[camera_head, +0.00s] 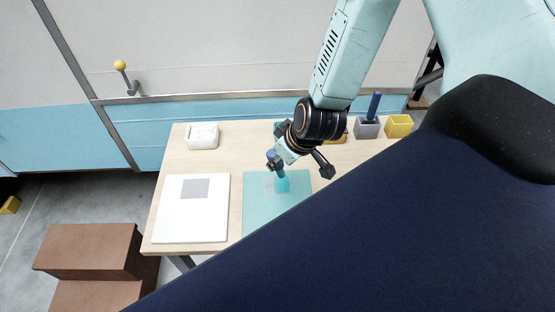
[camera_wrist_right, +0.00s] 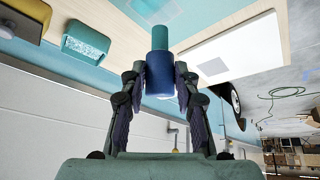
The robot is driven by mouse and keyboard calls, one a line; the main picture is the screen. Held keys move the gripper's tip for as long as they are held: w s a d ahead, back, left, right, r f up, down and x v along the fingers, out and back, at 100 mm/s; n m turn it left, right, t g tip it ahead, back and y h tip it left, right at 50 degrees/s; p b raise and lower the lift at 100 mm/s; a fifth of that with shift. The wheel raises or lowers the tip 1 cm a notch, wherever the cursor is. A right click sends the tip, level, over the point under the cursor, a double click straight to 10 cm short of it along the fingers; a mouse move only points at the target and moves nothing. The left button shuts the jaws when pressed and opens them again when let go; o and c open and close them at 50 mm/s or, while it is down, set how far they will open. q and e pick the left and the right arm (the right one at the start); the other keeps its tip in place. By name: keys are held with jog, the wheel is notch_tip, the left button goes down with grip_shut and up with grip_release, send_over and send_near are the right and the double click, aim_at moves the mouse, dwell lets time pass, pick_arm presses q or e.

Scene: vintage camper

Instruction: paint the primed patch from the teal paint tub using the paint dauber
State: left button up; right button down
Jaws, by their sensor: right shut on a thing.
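My right gripper (camera_head: 276,160) is shut on the paint dauber, which has a blue handle (camera_wrist_right: 160,82) and a teal head (camera_wrist_right: 160,38). In the head view the teal head (camera_head: 282,183) is over a pale patch (camera_head: 269,187) on the teal panel (camera_head: 262,222); I cannot tell whether it touches. The patch also shows in the wrist view (camera_wrist_right: 153,7). The teal paint tub (camera_wrist_right: 86,42) stands behind my gripper, mostly hidden in the head view. A white panel (camera_head: 190,222) bears a grey patch (camera_head: 195,188). My left gripper is not in view.
A white tub (camera_head: 203,136) stands at the table's back left. A grey holder (camera_head: 367,130) with a blue-handled tool (camera_head: 374,105) and a yellow tub (camera_head: 399,125) stand at the back right. Brown steps (camera_head: 88,250) are at the lower left. The camper wall is close behind the table.

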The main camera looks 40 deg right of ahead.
jog(key=shift+s+d+f+t, duration=0.1)
jog(key=shift+s+d+t, duration=0.1)
jog(key=shift+t, duration=0.1)
jog(key=w+d+r+t+y+p, duration=0.1)
jog(key=w+d+r+t+y, duration=0.15)
jog(key=w, duration=0.35)
jog(key=shift+t+h, duration=0.25)
jog(key=shift+h, duration=0.1)
jog(key=f+b, duration=0.2)
jog(key=f, duration=0.3)
jog(key=shift+a+b, duration=0.3)
jog(key=shift+b, duration=0.1)
jog(key=shift+d+r, duration=0.1)
